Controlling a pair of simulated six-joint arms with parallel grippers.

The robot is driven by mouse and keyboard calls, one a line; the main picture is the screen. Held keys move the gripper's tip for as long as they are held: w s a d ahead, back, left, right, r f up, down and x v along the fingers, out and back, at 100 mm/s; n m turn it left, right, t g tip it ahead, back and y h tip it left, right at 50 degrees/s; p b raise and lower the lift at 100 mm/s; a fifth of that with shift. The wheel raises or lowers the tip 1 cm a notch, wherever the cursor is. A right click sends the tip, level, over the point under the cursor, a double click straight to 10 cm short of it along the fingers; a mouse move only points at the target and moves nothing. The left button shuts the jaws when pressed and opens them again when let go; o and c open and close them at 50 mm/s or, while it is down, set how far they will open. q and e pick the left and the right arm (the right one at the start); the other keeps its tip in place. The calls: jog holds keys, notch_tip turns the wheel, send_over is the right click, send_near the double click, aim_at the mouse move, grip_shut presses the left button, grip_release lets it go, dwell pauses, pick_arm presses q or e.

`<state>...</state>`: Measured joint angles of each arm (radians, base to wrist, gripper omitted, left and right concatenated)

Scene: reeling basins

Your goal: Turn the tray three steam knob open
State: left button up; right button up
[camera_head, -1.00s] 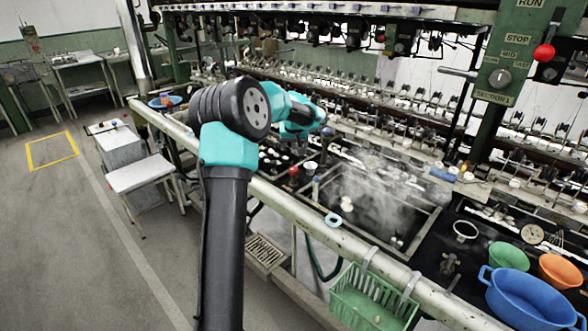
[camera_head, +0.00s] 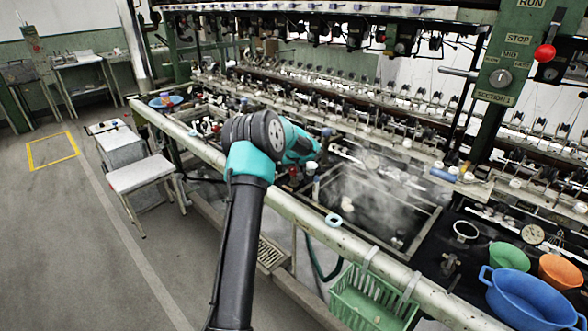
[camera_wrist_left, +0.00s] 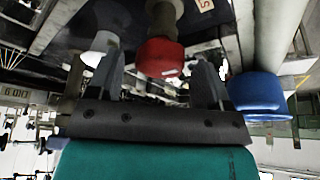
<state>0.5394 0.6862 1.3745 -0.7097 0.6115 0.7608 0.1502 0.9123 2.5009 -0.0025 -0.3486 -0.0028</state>
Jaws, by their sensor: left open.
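A red knob (camera_wrist_left: 160,60) on a pale stem shows in the left wrist view. My left gripper (camera_wrist_left: 158,66) is open, with one finger on each side of the red knob and a gap visible beside it. Whether the knob lies fully between the fingertips or just beyond them I cannot tell. In the head view my left wrist hangs over the front of the basins and hides the fingers. I cannot read which tray the knob belongs to. My right gripper is not in view.
A blue round part (camera_wrist_left: 258,92) sits just right of the fingers, and a white cap (camera_wrist_left: 101,46) just left. The steaming basin (camera_head: 430,222) lies right of my wrist. A pale rail (camera_head: 310,222) runs along the front, with a green basket (camera_head: 372,300) hung on it.

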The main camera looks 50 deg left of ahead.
pick_arm(q)
jog(key=shift+f, duration=0.2)
jog(key=c, duration=0.9)
